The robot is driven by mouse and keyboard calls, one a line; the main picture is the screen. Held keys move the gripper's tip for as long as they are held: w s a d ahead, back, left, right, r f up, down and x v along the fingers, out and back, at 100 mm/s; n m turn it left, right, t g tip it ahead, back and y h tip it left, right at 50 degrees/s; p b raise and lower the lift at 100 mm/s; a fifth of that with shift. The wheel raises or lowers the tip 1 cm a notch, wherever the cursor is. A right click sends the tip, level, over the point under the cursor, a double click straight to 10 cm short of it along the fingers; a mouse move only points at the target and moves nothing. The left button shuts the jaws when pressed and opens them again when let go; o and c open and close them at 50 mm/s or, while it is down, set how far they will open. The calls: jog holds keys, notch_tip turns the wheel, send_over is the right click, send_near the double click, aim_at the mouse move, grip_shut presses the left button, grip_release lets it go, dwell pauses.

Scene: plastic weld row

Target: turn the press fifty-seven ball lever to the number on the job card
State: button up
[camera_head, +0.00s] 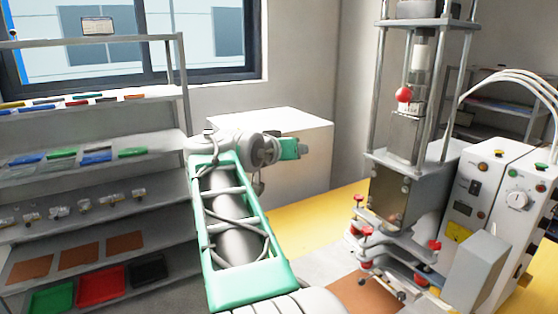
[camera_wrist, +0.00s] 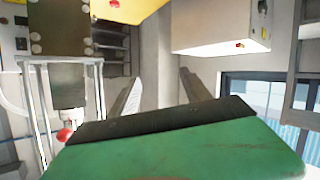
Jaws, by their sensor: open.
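A press (camera_head: 405,185) with tall metal posts stands right of centre in the head view. A red ball (camera_head: 404,95), seemingly its lever's end, shows at the front of its upper column, above a small pale plate. The red ball also shows at the lower left of the wrist view (camera_wrist: 65,134). No press number is readable. A small framed card (camera_head: 98,26) stands on the shelf top; its writing is too small to read, and I cannot tell whether it is the job card. My gripper (camera_wrist: 159,76) is open and empty, apart from the ball.
Shelves (camera_head: 90,140) with coloured parts and trays stand at the left. A white box-like cabinet (camera_head: 305,140) is behind my arm. A control box (camera_head: 515,195) with buttons and a dial stands right of the press. Red-knobbed clamps surround the press base.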

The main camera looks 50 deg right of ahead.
jog(key=shift+w+a+f+n+t+y, duration=0.3)
jog(key=shift+w+a+f+n+t, duration=0.1)
jog(key=shift+w+a+f, duration=0.55)
jog(key=shift+s, duration=0.1)
